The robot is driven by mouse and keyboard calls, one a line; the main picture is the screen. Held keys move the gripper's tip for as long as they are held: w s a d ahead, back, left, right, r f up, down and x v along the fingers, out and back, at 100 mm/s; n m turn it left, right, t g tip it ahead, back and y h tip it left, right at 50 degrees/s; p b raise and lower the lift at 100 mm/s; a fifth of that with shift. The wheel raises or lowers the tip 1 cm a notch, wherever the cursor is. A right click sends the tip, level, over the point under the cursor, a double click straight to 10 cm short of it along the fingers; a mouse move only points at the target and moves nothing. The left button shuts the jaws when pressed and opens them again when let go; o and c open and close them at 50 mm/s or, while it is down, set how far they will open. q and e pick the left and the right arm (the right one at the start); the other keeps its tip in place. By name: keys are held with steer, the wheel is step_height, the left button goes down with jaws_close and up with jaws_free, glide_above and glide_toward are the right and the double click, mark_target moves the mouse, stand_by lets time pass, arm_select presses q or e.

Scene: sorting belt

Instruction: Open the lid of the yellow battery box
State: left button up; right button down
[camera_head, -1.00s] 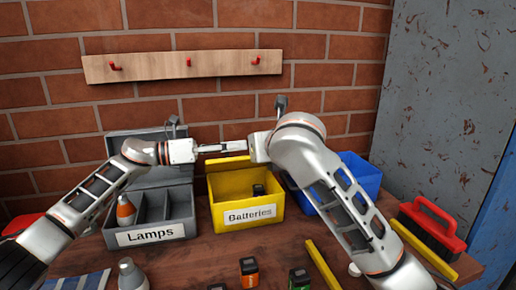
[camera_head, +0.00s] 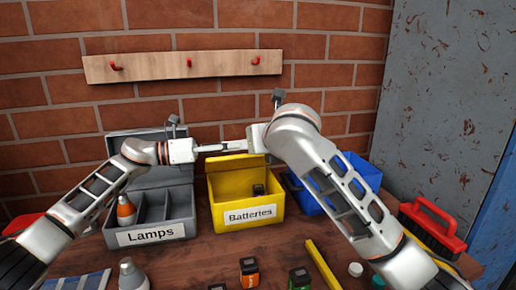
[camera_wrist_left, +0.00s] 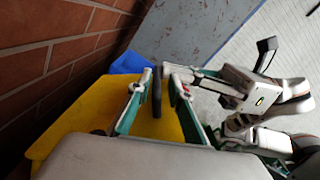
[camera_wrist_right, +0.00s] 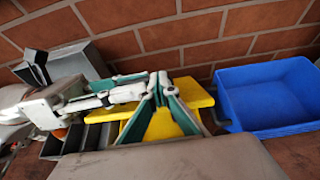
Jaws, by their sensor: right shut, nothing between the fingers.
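The yellow battery box (camera_head: 274,205), labelled Batteries, stands on the bench in the head view. Its lid (camera_head: 232,164) is raised at the back, and the inside shows a dark battery (camera_head: 258,190). My left gripper (camera_head: 238,146) reaches in from the left just above the lid. In the left wrist view its fingers (camera_wrist_left: 157,74) are apart, with a dark bar between them over the yellow surface; I cannot tell whether they touch it. My right gripper (camera_wrist_right: 160,78) is shut and empty in front of the yellow lid. In the head view my right arm hides its fingertips.
A grey lamp box (camera_head: 150,237) stands close on the left and a blue bin (camera_head: 369,177) on the right. A red-handled brush (camera_head: 440,218) is at the far right. Loose batteries (camera_head: 249,270) and a yellow bar (camera_head: 321,264) lie in front. The brick wall is close behind.

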arm_select(q)
steer(key=shift+a+f, duration=0.1)
arm_select(e)
steer(key=shift+d+f, duration=0.1)
steer(key=shift+f, duration=0.2)
